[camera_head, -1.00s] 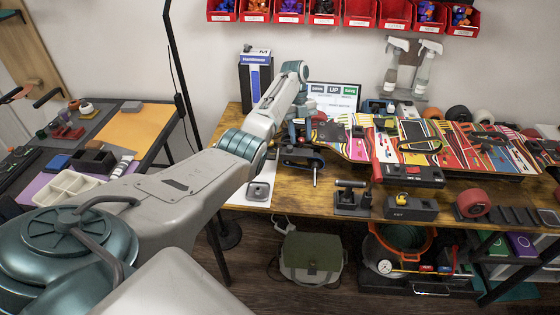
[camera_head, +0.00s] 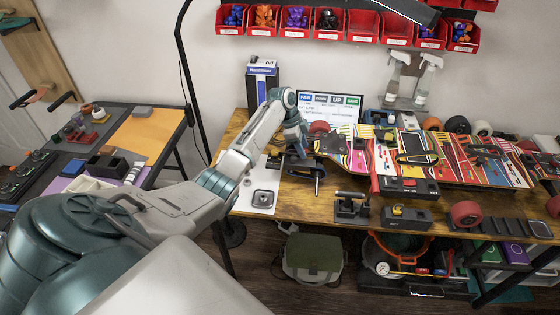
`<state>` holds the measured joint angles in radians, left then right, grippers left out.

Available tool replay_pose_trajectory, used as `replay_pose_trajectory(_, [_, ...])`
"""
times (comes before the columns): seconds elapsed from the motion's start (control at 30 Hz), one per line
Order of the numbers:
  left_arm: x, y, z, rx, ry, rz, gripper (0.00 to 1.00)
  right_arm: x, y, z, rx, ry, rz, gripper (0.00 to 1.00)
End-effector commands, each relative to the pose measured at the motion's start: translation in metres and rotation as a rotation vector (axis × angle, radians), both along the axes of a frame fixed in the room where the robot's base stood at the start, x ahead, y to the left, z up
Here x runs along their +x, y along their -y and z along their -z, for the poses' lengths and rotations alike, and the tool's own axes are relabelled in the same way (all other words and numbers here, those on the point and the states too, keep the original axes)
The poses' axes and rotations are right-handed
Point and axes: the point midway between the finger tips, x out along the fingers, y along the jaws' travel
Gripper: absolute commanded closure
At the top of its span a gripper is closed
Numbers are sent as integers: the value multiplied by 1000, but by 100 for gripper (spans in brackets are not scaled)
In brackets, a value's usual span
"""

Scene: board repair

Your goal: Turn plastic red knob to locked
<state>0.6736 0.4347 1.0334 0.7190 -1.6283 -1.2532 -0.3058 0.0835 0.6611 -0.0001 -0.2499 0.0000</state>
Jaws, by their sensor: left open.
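A small red round thing (camera_head: 319,127) shows at the back of the wooden bench, just right of my left wrist. It may be the red knob, but it is too small to tell its setting. My left gripper (camera_head: 298,151) is open and points down over the bench's left part, in front and to the left of the red thing. Its fingertips are small and dark against dark tools, and no contact with the red thing shows. My right gripper is not in view.
A long colourful skateboard deck (camera_head: 463,156) lies across the bench to the right. A black clamp tool (camera_head: 350,208) stands at the front edge. A screen (camera_head: 330,106) and a blue-and-white box (camera_head: 262,84) stand behind. A white sheet (camera_head: 262,204) lies at the left.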

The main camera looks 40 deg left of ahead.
Motion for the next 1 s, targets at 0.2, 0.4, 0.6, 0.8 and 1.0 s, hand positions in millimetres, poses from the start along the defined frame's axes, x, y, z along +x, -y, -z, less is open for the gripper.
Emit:
replay_pose_trajectory(0.2, [-3, 2, -3, 1, -1, -238, 59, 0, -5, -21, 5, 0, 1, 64])
replay_pose_trajectory(0.4, [-9, -7, -23, 3, 6, -320, 59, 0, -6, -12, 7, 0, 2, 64])
replay_pose_trajectory(0.6, [-20, -17, -60, 3, 5, -320, 59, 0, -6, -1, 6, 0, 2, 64])
replay_pose_trajectory(0.8, [-32, -28, -97, 2, 4, -318, 59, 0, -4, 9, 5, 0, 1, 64])
replay_pose_trajectory(1.0, [-49, -8, -68, 31, -21, -341, 59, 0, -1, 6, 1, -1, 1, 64])
